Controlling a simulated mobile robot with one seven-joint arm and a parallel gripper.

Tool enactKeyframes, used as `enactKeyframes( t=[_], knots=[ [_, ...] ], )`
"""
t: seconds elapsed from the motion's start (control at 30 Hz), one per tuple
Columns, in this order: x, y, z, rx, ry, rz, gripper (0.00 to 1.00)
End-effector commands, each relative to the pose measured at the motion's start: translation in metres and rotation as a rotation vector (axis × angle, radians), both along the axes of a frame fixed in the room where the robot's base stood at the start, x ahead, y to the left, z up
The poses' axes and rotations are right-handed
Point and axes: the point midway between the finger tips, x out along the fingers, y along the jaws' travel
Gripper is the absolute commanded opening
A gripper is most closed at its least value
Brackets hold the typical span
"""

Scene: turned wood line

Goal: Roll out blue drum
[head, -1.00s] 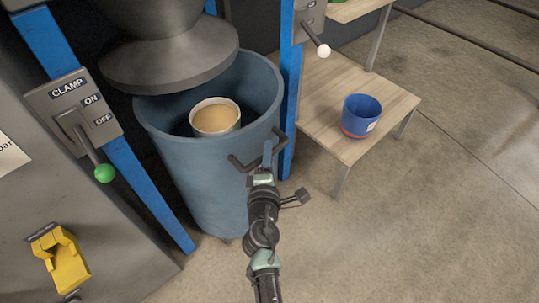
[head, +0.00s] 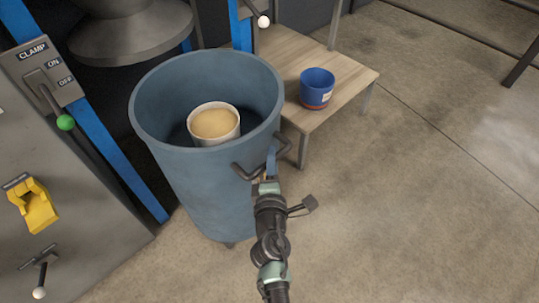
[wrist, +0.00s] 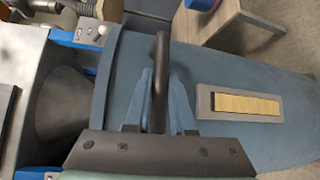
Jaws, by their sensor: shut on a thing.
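The blue drum (head: 190,180) stands upright on the floor, its open top in full view in the head view. A white bucket of tan material (head: 214,123) sits inside it. My gripper (head: 269,165) is shut on the drum's dark bar handle (head: 248,172) at the drum's near right side. In the wrist view the handle (wrist: 159,80) lies between my two fingers (wrist: 155,100), against the blue drum wall (wrist: 215,75). A label plate with a yellow strip (wrist: 240,104) is on the drum wall there. The drum's far lower side is hidden.
A grey conical hood (head: 130,30) hangs behind the drum. A blue post (head: 240,25) and a clamp panel with a green-knobbed lever (head: 66,122) flank the machine. A wooden table (head: 345,85) with a blue pot (head: 316,88) stands at right. Floor is open at the right front.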

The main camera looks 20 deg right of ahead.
Motion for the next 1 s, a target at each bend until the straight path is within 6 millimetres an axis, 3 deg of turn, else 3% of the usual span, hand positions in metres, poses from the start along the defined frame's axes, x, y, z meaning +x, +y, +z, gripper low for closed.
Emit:
enactKeyframes(
  t=[0.5,0.53,0.67,1.0],
  knots=[
    [-0.0022,0.0006,-0.0010,0.001,0.001,0.003,0.00],
    [-0.0021,0.0006,-0.0009,0.001,0.001,0.003,0.26],
    [-0.0021,0.0003,-0.0006,0.001,0.001,0.002,0.49],
    [-0.0032,0.0002,0.0002,0.000,0.000,0.001,0.52]
  ],
)
